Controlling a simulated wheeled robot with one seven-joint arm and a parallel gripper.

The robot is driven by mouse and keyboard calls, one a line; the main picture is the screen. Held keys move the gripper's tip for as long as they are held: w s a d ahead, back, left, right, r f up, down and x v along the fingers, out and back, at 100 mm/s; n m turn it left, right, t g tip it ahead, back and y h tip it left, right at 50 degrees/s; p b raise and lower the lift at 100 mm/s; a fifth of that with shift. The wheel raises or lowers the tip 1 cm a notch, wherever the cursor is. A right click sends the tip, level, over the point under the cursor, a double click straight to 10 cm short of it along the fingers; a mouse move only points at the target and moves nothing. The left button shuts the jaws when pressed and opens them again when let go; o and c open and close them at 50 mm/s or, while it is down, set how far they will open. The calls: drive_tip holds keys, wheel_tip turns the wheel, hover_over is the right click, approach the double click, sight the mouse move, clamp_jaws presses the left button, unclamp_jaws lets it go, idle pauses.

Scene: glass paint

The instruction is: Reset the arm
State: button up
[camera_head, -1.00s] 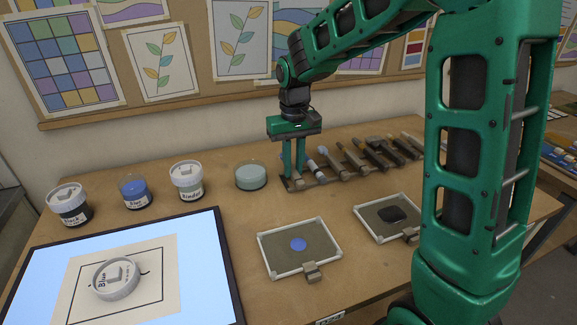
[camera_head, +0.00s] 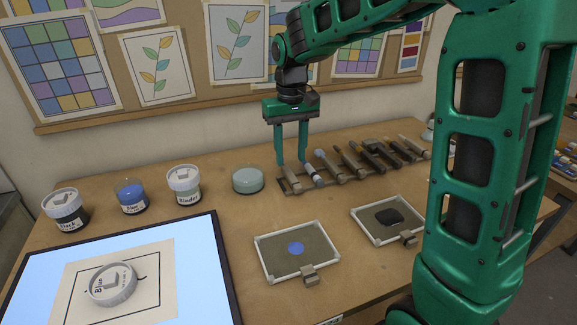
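My green arm comes in from the right. My gripper (camera_head: 291,162) points down above the near-left end of the tool rack (camera_head: 290,187), its two fingers spread apart with nothing seen between them. The fingertips are close to the first tool (camera_head: 293,179); I cannot tell whether they touch it.
A light panel (camera_head: 205,300) bears a drawing and a white lid marked Blue (camera_head: 112,284). Jars of black (camera_head: 65,209), blue (camera_head: 132,196) and binder (camera_head: 184,185) stand behind it, beside a glass dish (camera_head: 248,180). Two framed palettes (camera_head: 318,257) (camera_head: 365,236) hold blue and black paint.

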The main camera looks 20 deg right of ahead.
wheel_tip(320, 180, up, 5)
drive_tip(key=s+d+f+m, duration=0.1)
drive_tip(key=s+d, duration=0.4)
drive_tip(key=s, duration=0.3)
drive_tip(key=s+d+f+m, duration=0.2)
drive_tip(key=s+d, duration=0.3)
drive_tip(key=s, duration=0.2)
drive_tip(key=s+d+f+m, duration=0.1)
drive_tip(key=s+d+m, duration=0.1)
drive_tip(key=s+d, duration=0.3)
drive_tip(key=shift+s+d+f, duration=0.1)
drive_tip(key=shift+s+d, duration=0.05)
drive_tip(key=shift+s, duration=0.75)
drive_tip(key=shift+s+d+f, duration=0.1)
drive_tip(key=shift+s, duration=0.8)
drive_tip(key=shift+m, duration=0.7)
drive_tip(key=s+f, duration=0.1)
drive_tip(key=s, duration=0.1)
drive_tip(key=s+f, duration=0.1)
drive_tip(key=s, duration=0.2)
drive_tip(key=s+d+f, duration=0.1)
drive_tip(key=s, duration=0.1)
drive_tip(key=shift+s+f, duration=0.3)
drive_tip(key=shift+s, duration=0.1)
drive_tip(key=shift+w+f, duration=0.3)
drive_tip(key=shift+w, duration=0.5)
drive_tip(key=shift+s+r, duration=0.1)
drive_tip(key=shift+s, duration=0.05)
